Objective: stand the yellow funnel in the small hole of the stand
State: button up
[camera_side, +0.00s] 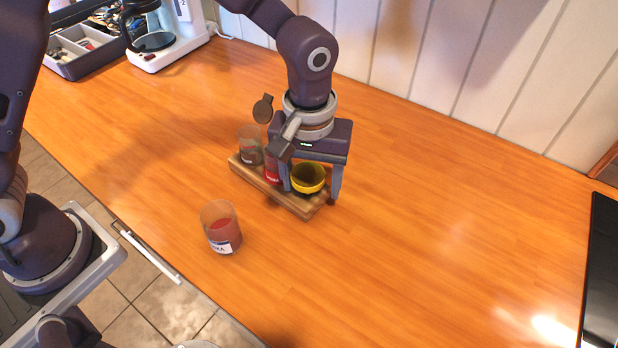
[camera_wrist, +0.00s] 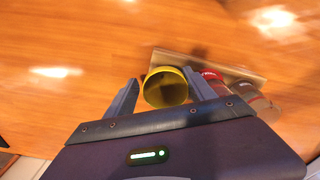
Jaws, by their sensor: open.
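The yellow funnel (camera_side: 308,178) is at the near right end of the wooden stand (camera_side: 300,207), with its wide mouth facing up. It looks upright, but its lower part and the small hole are hidden, so I cannot tell how deep it sits. My gripper (camera_side: 310,194) is over that end, pointing down, with a finger on each side of the funnel. The fingers are open. In the wrist view the funnel (camera_wrist: 165,88) lies between the spread fingers (camera_wrist: 160,77), with the stand (camera_wrist: 190,58) behind it; I cannot tell whether either finger touches it.
A red jar (camera_side: 272,174) and a jar with dark contents (camera_side: 250,150) stand on the stand beside my gripper. Another jar (camera_side: 221,230) stands on the counter in front. A coffee machine (camera_side: 170,35) and a grey tray (camera_side: 82,50) are at the back left. The counter to the right is clear.

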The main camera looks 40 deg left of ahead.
jog(key=shift+s+a+f, duration=0.2)
jog(key=shift+a+f, duration=0.4)
jog(key=shift+f, duration=0.25)
jog(key=r, duration=0.6)
jog(key=d+r, duration=0.1)
jog(key=r, duration=0.2)
jog(key=shift+d+r, duration=0.1)
jog(key=shift+r, duration=0.25)
jog(key=shift+r, duration=0.2)
jog(key=s+a+r+t, duration=0.1)
jog(key=s+a+r, duration=0.1)
jog(key=a+r, duration=0.4)
jog(key=s+a+r+m+t, duration=0.2)
jog(key=s+a, duration=0.4)
jog(key=s, duration=0.2)
jog(key=s+a+r+m+t, duration=0.1)
jog(key=s+a+m+t, duration=0.1)
jog(key=s+a, duration=0.4)
jog(key=s, duration=0.2)
jog(key=shift+s+a+r, duration=0.2)
jog(key=shift+s+r, duration=0.1)
jog(key=shift+r, duration=0.1)
